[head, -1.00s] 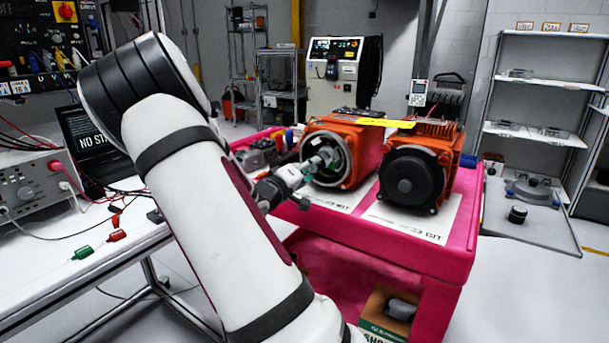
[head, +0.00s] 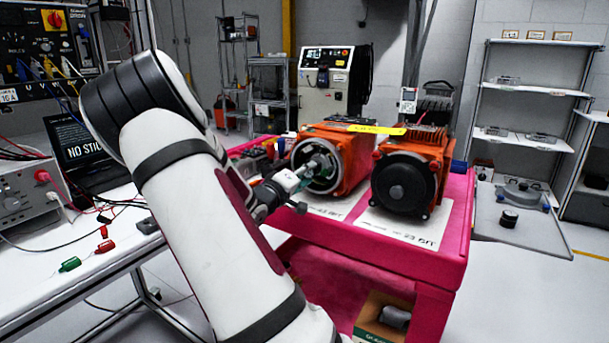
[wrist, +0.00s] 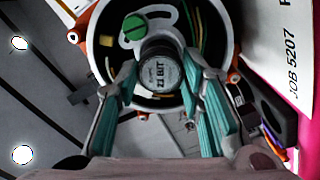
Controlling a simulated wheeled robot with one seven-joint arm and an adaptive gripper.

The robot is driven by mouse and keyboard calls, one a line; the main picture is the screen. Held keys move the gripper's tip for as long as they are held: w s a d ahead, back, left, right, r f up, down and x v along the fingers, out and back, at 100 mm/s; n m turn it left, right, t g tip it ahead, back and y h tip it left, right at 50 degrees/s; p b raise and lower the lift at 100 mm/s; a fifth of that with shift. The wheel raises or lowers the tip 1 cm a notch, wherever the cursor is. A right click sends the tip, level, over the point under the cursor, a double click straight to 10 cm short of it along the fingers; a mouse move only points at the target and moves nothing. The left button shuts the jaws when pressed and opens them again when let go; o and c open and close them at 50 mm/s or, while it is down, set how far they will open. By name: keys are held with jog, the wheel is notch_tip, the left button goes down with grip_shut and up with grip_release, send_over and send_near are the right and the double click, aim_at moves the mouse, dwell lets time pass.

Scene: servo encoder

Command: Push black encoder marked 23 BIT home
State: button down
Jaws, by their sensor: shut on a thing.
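A round black encoder with a grey label (wrist: 160,72) sits at the open end of the left orange motor (head: 352,150). Its label ends in BIT; the number is too blurred to read surely. My gripper (head: 308,172) reaches in from the left. In the wrist view my gripper (wrist: 159,95) has its teal-padded fingers on both sides of the encoder, shut on it. A green screw-like part (wrist: 134,27) and wires show in the housing around it. How deep the encoder sits cannot be told. The right orange motor (head: 425,150) has a round black cover.
Both motors stand on the pink cart (head: 440,238). The white sheet at right (head: 405,228) appears to read 23 BIT; the left sheet (head: 326,209) also ends in BIT. A yellow strip (head: 376,130) lies across the motor tops. A white bench (head: 40,275) stands left.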

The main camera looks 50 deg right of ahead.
jog(key=shift+w+d, duration=0.1)
jog(key=shift+d, duration=1.25)
dwell(0.6)
jog(key=c, duration=1)
grip_release()
jog(key=shift+c, duration=0.4)
jog(key=a+p, duration=0.3)
jog(key=a, duration=0.4)
jog(key=shift+s+a, duration=0.2)
jog(key=shift+s, duration=0.1)
